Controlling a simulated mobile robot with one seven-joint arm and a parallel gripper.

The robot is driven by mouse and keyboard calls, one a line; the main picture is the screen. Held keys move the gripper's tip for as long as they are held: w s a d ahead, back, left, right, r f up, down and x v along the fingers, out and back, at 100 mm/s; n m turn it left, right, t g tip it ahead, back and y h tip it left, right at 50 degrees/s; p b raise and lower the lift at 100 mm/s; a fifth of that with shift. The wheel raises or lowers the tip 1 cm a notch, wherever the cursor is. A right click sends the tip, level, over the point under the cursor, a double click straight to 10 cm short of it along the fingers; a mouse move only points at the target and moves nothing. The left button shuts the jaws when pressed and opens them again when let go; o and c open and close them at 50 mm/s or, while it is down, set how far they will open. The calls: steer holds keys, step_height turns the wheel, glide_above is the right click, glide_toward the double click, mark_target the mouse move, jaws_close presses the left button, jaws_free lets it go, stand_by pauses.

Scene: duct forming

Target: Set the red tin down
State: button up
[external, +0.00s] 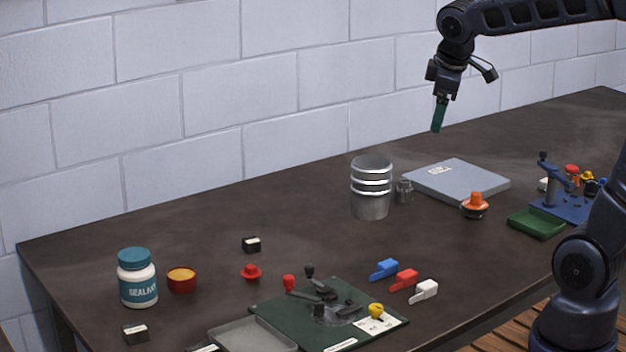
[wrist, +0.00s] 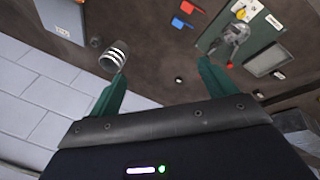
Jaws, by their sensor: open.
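A red tin (external: 181,281) with an orange-yellow top stands upright on the dark table, just right of the white sealant bottle (external: 137,278) in the external view. My gripper (external: 438,118) is high above the back right of the table, far from the tin, with green fingers pointing down. In the wrist view my gripper (wrist: 163,82) shows its two green fingers spread wide with nothing between them. I cannot make out the red tin in the wrist view.
A ribbed metal can (external: 370,188) stands mid-table, left of a grey flat plate (external: 457,181). A green fixture (external: 330,316) with levers sits at the front. Blue, red and white clips (external: 404,279) lie behind it. The table between can and tin is mostly clear.

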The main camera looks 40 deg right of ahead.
steer(key=s+d+f+m, duration=0.2)
steer(key=s+m, duration=0.2)
steer(key=s, duration=0.3)
steer(key=s+d+f+m+y, duration=0.1)
steer(key=s+d+m, duration=0.2)
steer(key=s, duration=0.5)
steer(key=shift+d+f+m+t, duration=0.25)
steer(key=shift+f+m+t, duration=0.15)
steer(key=shift+m, duration=0.1)
steer(key=shift+o, duration=0.5)
